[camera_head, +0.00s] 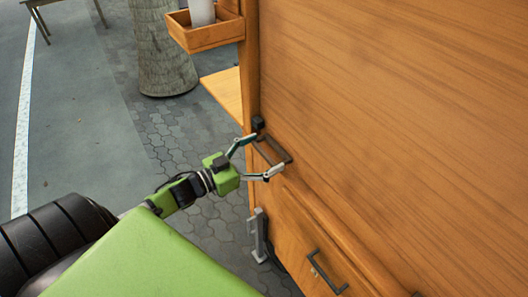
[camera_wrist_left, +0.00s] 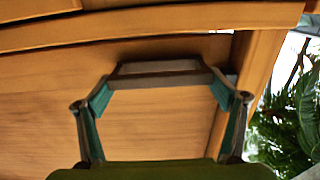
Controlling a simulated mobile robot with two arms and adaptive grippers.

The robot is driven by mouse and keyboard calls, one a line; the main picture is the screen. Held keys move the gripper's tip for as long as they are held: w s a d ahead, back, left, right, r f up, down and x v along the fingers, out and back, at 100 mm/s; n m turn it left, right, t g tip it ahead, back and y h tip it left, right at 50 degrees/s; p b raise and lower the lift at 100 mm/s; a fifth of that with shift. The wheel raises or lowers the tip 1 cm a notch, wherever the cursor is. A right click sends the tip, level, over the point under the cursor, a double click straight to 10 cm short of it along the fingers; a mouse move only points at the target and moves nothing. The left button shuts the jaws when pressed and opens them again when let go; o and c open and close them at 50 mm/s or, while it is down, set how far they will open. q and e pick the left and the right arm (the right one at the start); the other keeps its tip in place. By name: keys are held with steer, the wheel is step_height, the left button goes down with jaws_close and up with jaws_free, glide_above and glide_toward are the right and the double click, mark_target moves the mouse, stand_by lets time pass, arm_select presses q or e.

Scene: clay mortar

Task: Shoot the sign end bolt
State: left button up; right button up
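A dark metal bar-shaped fitting (camera_head: 272,149), which looks like the bolt, sits at the near left edge of the large wooden panel (camera_head: 400,110). A small black block (camera_head: 258,124) is at its upper end. My left gripper (camera_head: 257,156) is open, its two fingers spread towards the two ends of the fitting. In the left wrist view the dark fitting (camera_wrist_left: 158,68) lies across, just beyond the fingertips of my open gripper (camera_wrist_left: 160,80). Nothing is seen held between the fingers. Whether a fingertip touches the fitting I cannot tell. My right gripper is not in view.
A dark drawer-type handle (camera_head: 326,272) is lower on the wooden front. A grey metal bracket (camera_head: 260,236) stands at its lower left. A wooden tray (camera_head: 207,33) and a shelf (camera_head: 226,93) jut out at the left. A tree trunk (camera_head: 163,50) stands beyond; the pavement left is open.

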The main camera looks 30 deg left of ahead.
mark_target(252, 143)
arm_select(q)
steer(key=a, duration=0.1)
steer(key=w+a, duration=0.1)
steer(key=a, duration=0.1)
steer(key=w+a, duration=0.1)
steer(key=a, duration=0.1)
steer(key=shift+d, duration=0.1)
steer(key=o, duration=1.5)
steer(key=shift+c, duration=0.2)
steer(key=shift+s+a, duration=0.2)
steer(key=shift+s, duration=0.15)
steer(key=v, duration=1.1)
steer(key=shift+a, duration=0.15)
